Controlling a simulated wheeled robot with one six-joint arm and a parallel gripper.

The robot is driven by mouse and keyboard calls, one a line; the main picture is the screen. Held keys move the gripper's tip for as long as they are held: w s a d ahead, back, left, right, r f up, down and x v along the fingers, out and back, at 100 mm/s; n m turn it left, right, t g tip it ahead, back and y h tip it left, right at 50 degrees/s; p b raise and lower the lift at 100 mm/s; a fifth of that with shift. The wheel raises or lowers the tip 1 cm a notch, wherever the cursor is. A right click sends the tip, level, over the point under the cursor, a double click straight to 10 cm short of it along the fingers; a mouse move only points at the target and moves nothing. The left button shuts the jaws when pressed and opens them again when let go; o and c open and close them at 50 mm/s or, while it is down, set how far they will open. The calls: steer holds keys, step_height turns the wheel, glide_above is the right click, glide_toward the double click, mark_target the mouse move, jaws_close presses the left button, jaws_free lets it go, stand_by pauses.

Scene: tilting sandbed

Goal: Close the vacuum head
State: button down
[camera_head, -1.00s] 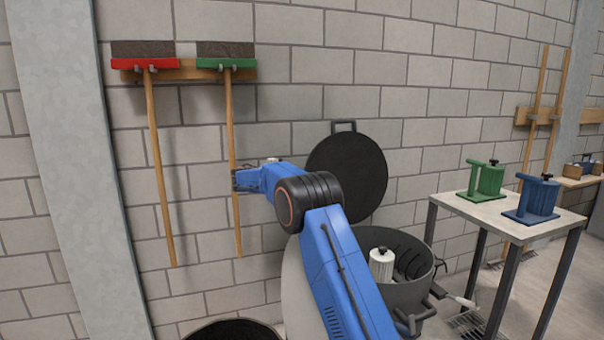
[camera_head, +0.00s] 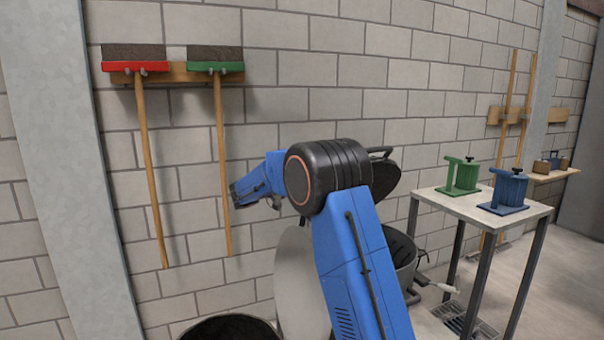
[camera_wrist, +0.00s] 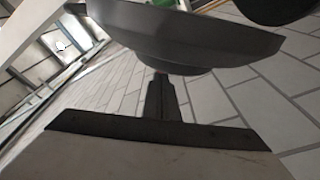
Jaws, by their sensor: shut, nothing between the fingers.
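The vacuum's dark round lid (camera_head: 388,178) is raised and tilted above its grey drum (camera_head: 407,268). Its handle (camera_head: 380,151) shows beside my black elbow joint, and my arm hides most of the lid. The drum is partly hidden behind the arm, and its mouth is uncovered. My gripper (camera_head: 237,198) is left of the lid, pointing left and slightly down, shut and empty. In the wrist view, the dark gripper fingers (camera_wrist: 160,97) are below a dark grey rounded body (camera_wrist: 190,38); I cannot tell what it is, or whether they touch.
A table (camera_head: 470,207) with a green device (camera_head: 461,175) and a blue device (camera_head: 507,190) stands right of the drum. Two brooms (camera_head: 222,120) hang on the brick wall behind. A dark round container (camera_head: 230,330) is at the bottom.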

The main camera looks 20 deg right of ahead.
steer(key=s, duration=0.1)
steer(key=s+f+m, duration=0.1)
steer(key=s, duration=0.1)
steer(key=shift+s+f, duration=0.1)
steer(key=shift+s, duration=0.2)
steer(key=shift+s+f, duration=0.4)
steer(key=shift+s, duration=0.4)
steer(key=r, duration=0.1)
steer(key=a+r, duration=0.1)
steer(key=r, duration=0.2)
steer(key=shift+s+a, duration=0.1)
steer(key=shift+a, duration=0.25)
steer(key=a+f, duration=0.1)
steer(key=a, duration=0.8)
steer(key=shift+a+f, duration=0.35)
steer(key=shift+f, duration=0.05)
